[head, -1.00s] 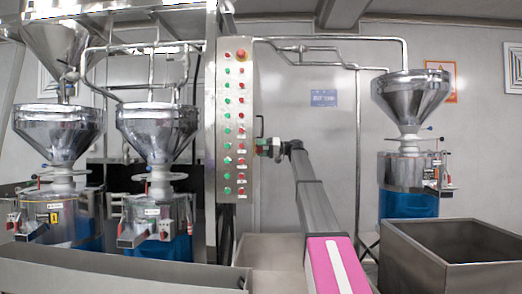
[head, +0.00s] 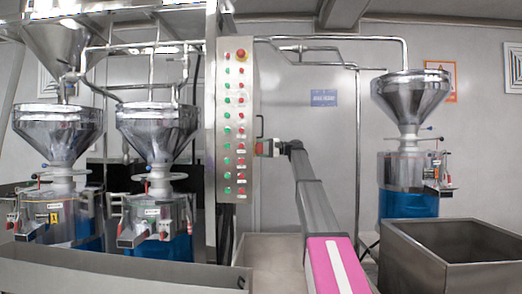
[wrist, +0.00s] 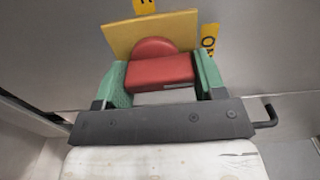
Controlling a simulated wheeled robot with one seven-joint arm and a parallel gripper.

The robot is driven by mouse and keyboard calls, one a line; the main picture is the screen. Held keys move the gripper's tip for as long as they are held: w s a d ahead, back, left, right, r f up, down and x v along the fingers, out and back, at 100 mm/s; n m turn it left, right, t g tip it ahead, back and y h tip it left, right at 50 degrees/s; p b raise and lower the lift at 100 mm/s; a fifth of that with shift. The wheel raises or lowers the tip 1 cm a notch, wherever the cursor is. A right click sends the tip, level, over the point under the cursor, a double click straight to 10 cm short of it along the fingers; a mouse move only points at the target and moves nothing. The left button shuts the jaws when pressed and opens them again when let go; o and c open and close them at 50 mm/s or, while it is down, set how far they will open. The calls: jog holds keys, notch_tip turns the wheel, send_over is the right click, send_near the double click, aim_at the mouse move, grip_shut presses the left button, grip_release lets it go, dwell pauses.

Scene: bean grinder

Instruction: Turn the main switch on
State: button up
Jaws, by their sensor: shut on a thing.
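The main switch is a red knob (wrist: 160,70) on a yellow plate (wrist: 150,35) in the wrist view. It sits on the grey side wall of the control cabinet (head: 249,100). My gripper (wrist: 162,74) has its two green finger pads on either side of the knob and is shut on it. In the head view my gripper (head: 263,148) reaches the cabinet's right side, low down. There it hides most of the switch, and the knob's exact angle cannot be told.
Red and green buttons (head: 237,115) line the cabinet's front. A black handle (head: 261,126) stands out just above my gripper. Steel grinders with hoppers (head: 157,128) stand left, another hopper (head: 410,95) right. An open metal bin (head: 450,250) stands at the front right.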

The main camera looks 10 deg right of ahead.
dwell(0.4)
jog(key=o, duration=0.9)
jog(key=d, duration=0.3)
jog(key=s+d, duration=0.1)
jog(key=d, duration=0.3)
jog(key=s+d, duration=0.1)
jog(key=d, duration=0.2)
jog(key=shift+d, duration=0.3)
